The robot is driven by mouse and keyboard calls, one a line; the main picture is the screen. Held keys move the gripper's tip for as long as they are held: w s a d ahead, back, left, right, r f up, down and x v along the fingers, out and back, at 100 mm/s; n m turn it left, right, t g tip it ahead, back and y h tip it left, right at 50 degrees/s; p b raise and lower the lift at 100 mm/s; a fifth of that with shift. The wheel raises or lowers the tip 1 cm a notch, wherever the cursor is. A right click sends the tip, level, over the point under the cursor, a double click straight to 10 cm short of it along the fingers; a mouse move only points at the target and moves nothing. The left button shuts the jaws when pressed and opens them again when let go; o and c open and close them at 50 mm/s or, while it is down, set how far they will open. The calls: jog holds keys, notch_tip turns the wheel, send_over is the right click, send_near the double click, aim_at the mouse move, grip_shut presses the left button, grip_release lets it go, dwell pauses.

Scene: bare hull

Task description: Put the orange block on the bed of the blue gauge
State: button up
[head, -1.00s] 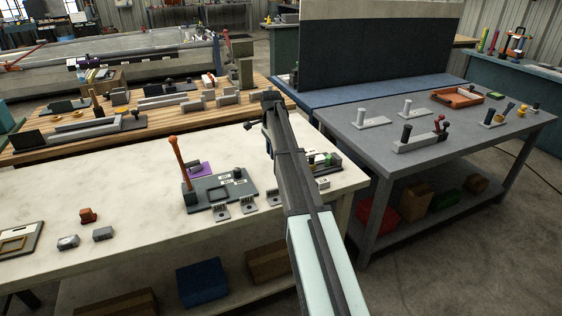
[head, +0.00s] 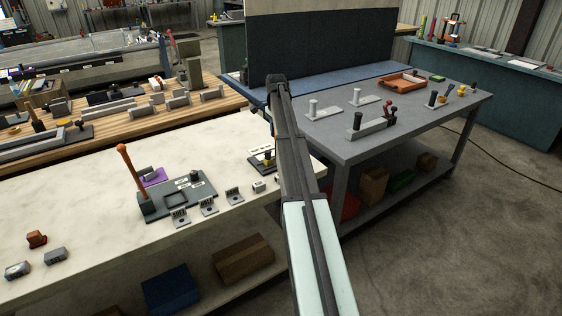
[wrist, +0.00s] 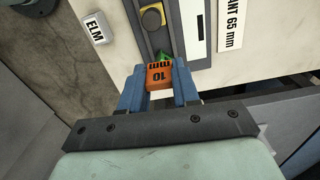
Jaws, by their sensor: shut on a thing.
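In the wrist view an orange block (wrist: 159,77), marked "10 mm", sits between the two blue fingertips of my gripper (wrist: 160,72), which is shut on it. My gripper is hidden in the head view.
In the head view a dark plate (head: 205,191) with an orange lever stands left on the cream bench (head: 90,185). A grey table (head: 435,115) stands right, beyond a gap.

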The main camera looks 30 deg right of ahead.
jog(key=shift+f+n, duration=0.2)
jog(key=shift+n, duration=0.1)
jog(key=shift+s+f, duration=0.1)
jog(key=shift+f, duration=0.25)
notch_tip(320, 180, down, 9)
jog(key=shift+f, duration=0.1)
jog(key=o, duration=1)
notch_tip(320, 180, up, 12)
jog(key=shift+r, duration=0.15)
dwell(0.4)
